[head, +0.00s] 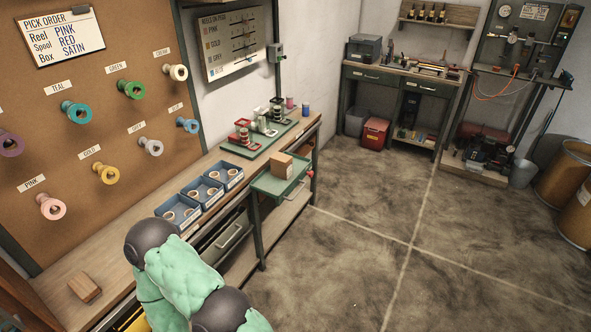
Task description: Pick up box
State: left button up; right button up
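A small brown cardboard box (283,165) sits upright on a green tray or shelf (262,184) at the right front side of the workbench. A small brown wooden-looking block (85,288) lies on the bench top at the lower left; I cannot tell whether it is also a box. A green-padded arm of mine with dark round joints rises at the bottom middle, in front of the bench and well short of the cardboard box. Neither gripper shows in this view.
The bench (120,262) carries blue bins (205,191) with ring-shaped pieces and a green tray of spools (270,137). Coloured spools hang on the pegboard (30,165) under a pick order sheet (62,36) reading pink, red, satin.

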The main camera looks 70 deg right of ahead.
aim_at(282, 164)
jog(key=z, duration=1.65)
jog(key=i+j+z, duration=0.2)
jog(key=z, duration=0.2)
jog(key=i+j+z, duration=0.1)
jog(key=j+z, duration=0.75)
jog(key=i+j, duration=0.1)
jog(key=j, duration=0.3)
